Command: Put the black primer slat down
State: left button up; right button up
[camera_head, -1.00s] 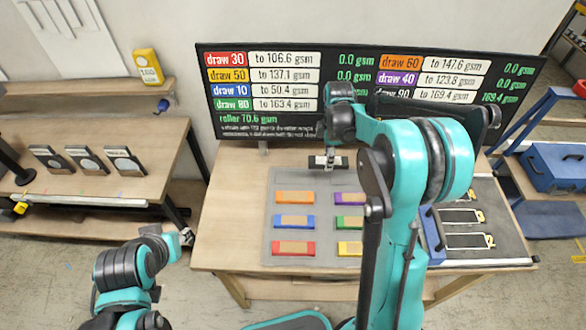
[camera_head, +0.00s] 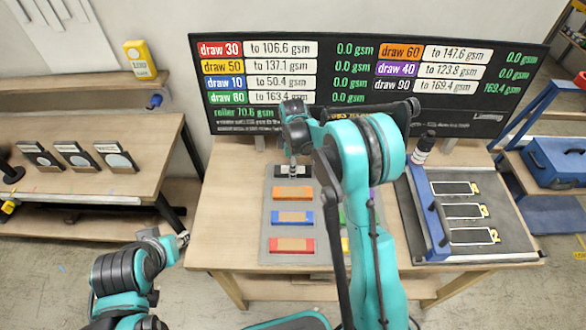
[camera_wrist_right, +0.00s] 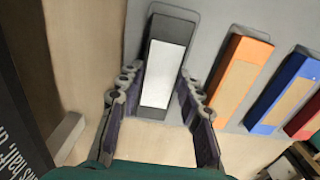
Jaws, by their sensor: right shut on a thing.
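The black primer slat (camera_head: 293,172), with a pale grey top, is at the far left end of the grey mat (camera_head: 268,215), just beyond the orange slat (camera_head: 291,194). In the right wrist view the black slat (camera_wrist_right: 166,62) lies between the two fingers of my right gripper (camera_wrist_right: 165,105), which is shut on it. It lines up with the coloured slats; I cannot tell whether it touches the mat or hangs slightly above it. My left gripper (camera_head: 183,238) is low at the left, in front of the table and away from the slats; its jaws are too small to read.
Blue (camera_head: 292,218) and red (camera_head: 292,246) slats follow in the same column; my right arm partly hides the second column. The sign board (camera_head: 360,85) stands behind. A dark bottle (camera_head: 423,148) and a dark tray (camera_head: 504,248) are on the right. Bare table lies left of the mat.

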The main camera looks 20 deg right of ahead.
jog(key=shift+s+r, duration=0.1)
jog(key=shift+r, duration=0.05)
jog(key=o, duration=1.2)
jog(key=shift+f, duration=0.2)
jog(key=shift+c, duration=0.2)
